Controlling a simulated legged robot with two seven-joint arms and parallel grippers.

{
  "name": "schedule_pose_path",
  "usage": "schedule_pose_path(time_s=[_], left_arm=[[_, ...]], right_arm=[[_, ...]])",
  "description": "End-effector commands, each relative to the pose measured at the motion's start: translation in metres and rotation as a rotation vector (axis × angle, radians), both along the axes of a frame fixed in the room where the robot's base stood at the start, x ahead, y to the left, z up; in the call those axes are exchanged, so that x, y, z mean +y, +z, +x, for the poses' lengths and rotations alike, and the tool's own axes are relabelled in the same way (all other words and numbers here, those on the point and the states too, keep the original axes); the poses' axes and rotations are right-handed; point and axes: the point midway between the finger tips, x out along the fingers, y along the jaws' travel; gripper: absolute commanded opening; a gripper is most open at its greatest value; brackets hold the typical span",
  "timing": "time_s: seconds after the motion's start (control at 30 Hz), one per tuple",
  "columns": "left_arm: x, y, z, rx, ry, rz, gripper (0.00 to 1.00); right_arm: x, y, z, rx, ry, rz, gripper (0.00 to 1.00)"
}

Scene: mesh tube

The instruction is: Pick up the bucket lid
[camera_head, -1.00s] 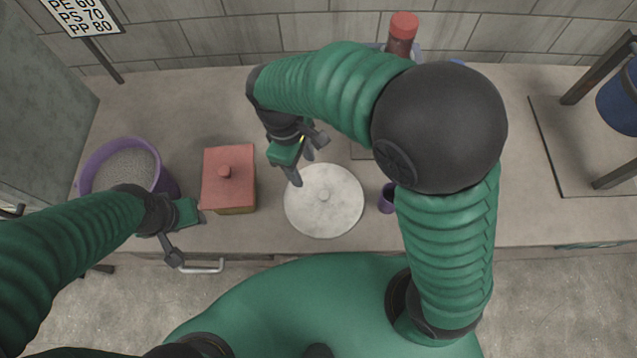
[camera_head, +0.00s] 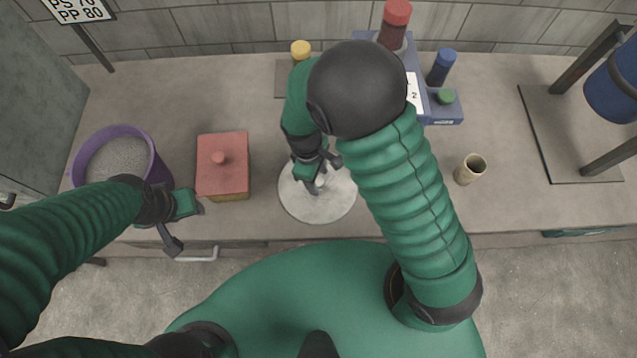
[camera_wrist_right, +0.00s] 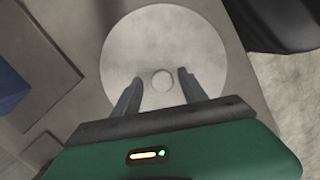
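The bucket lid is a round, white, speckled disc (camera_head: 308,208) with a small knob, lying flat on the counter. It also fills the upper middle of the right wrist view (camera_wrist_right: 205,45). My right gripper (camera_head: 318,184) is over the lid at its knob and hides part of it. In the right wrist view its two fingers (camera_wrist_right: 156,85) are apart, with the knob (camera_wrist_right: 162,80) showing in the gap between them. I cannot tell the height above the knob. My left gripper (camera_head: 188,226) is open and empty near the front edge, beside the purple bucket (camera_head: 161,172).
The purple bucket holds grey granules. A red lidded box (camera_head: 223,178) stands just left of the lid. A beige cup (camera_head: 470,169) and a blue rack (camera_head: 443,112) with bottles stand to the right. A blue container (camera_head: 612,92) stands far right.

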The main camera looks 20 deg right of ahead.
Motion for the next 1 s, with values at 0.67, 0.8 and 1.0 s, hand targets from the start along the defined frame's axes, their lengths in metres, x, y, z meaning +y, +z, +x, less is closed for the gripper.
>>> schedule_pose_path(time_s=[0.67,0.8,1.0], left_arm=[[0.0,0.0,0.0,0.0,0.0,0.0,0.44],[0.0,0.0,0.0,0.0,0.0,0.0,0.44],[0.0,0.001,0.0,0.0,0.001,0.0,0.44]], right_arm=[[0.0,0.0,0.0,0.0,0.0,0.0,0.0],[0.0,0.0,0.0,0.0,0.0,0.0,0.0],[0.0,0.026,0.001,-0.005,-0.001,0.003,0.0]])
